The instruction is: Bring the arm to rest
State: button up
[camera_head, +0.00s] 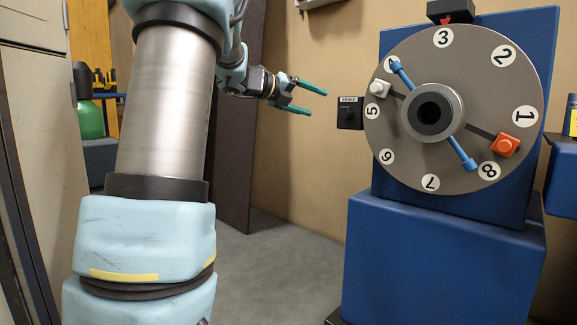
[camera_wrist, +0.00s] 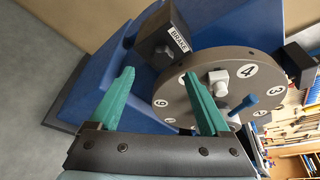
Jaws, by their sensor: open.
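My gripper (camera_head: 305,99) is open and empty in the head view, with its two green fingers apart. It points right, a little to the left of the black brake box (camera_head: 350,113) and apart from it. In the wrist view my gripper (camera_wrist: 163,100) shows both fingers, with nothing between them but the background. The brake box (camera_wrist: 163,38) shows beyond the fingers there. The grey numbered wheel (camera_head: 455,75) stands upright on the blue stand. The wheel's face also shows in the wrist view (camera_wrist: 185,92), partly hidden by one finger.
The wheel bears a white block (camera_head: 380,88), an orange block (camera_head: 505,145) and a blue rod (camera_head: 461,153). A black block with a red pointer (camera_head: 450,11) sits above. The blue stand (camera_head: 440,260) fills the lower right. Grey floor (camera_head: 285,270) is free left of it.

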jog(key=w+a+f+n+t+y, duration=0.3)
jog(key=a+f+n+t+y, duration=0.3)
jog(key=n, duration=0.7)
jog(key=s+a+f+n+g+y+p, duration=0.1)
jog(key=s+a+f+n+y, duration=0.2)
jog(key=s+a+f+n, duration=0.25)
jog(key=s+a+f+n+g+y, duration=0.2)
jog(key=a+f+n+y, duration=0.15)
jog(key=f+n, duration=0.4)
jog(key=s+a+f+n+g, duration=0.1)
jog(key=s+f+n+g, duration=0.45)
jog(key=s, duration=0.65)
jog(key=s+a+f+n+g, duration=0.1)
jog(key=s+f+n+g, duration=0.2)
jog(key=s+f+n, duration=0.6)
notch_tip(320, 180, up, 39)
jog(key=s+m+p, duration=0.3)
jog(key=p, duration=3.5)
jog(key=shift+d+p, duration=0.15)
jog(key=shift+p, duration=0.25)
